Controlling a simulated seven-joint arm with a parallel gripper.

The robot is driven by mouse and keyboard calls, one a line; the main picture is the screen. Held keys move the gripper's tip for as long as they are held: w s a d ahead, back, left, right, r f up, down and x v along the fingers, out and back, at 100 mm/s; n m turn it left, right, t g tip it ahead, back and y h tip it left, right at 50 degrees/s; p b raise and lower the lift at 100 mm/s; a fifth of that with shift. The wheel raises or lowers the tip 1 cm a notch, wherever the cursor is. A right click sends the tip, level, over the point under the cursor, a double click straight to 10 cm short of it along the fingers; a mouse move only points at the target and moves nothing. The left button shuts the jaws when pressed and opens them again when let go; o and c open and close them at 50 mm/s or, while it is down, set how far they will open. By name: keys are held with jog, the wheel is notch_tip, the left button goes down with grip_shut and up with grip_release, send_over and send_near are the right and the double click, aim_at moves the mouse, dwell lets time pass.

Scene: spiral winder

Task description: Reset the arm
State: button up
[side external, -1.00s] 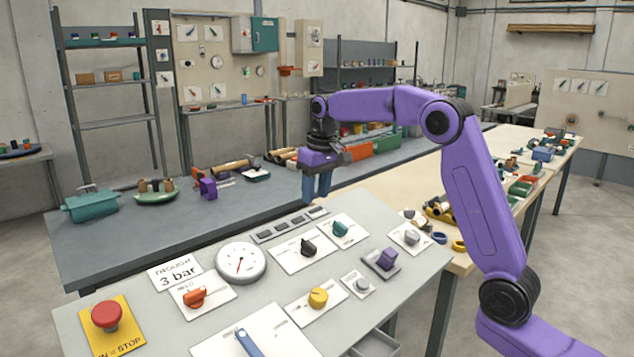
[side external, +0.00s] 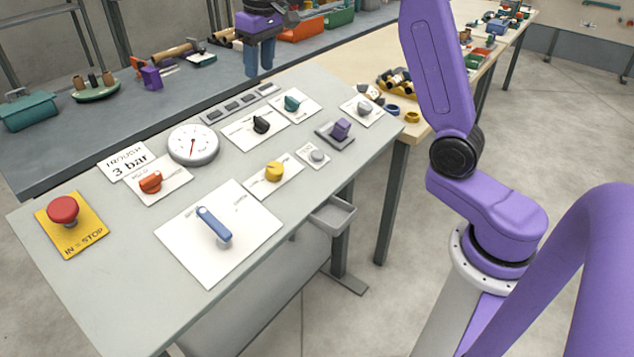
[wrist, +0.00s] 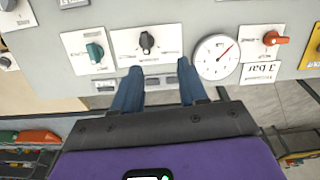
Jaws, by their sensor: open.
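My gripper (side external: 258,68) hangs, fingers down, at the far edge of the grey control panel (side external: 110,285), near the row of dark indicator blocks (side external: 240,103). Its two blue fingers are spread apart with nothing between them; they also show in the wrist view (wrist: 160,88). The panel carries a red stop button (side external: 63,210), a round gauge (side external: 193,145), an orange knob (side external: 150,182), a black knob (side external: 262,125), a teal knob (side external: 292,103), a yellow knob (side external: 274,171), a purple switch (side external: 341,129) and a blue lever (side external: 214,226).
A dark bench behind the panel holds a teal box (side external: 28,110), a green dish (side external: 95,90) and a purple block (side external: 151,77). A wooden bench (side external: 375,62) with small parts stands to the right. A grey drawer (side external: 333,214) juts out under the panel.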

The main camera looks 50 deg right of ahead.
jog(key=s+a+f+n, duration=0.25)
jog(key=s+a, duration=0.25)
jog(key=s, duration=0.4)
jog(key=s+a+f+n, duration=0.25)
jog(key=s+a, duration=0.25)
jog(key=s, duration=0.4)
jog(key=s+d+f+n, duration=0.2)
jog(key=s+f+n, duration=0.1)
jog(key=s, duration=0.7)
jog(key=s+d+f+n+g, duration=0.1)
jog(key=s+d+f+n, duration=0.1)
jog(key=s, duration=0.9)
jog(key=shift+d+f+n, duration=0.2)
jog(key=shift+f+n, duration=0.45)
jog(key=shift+n, duration=0.15)
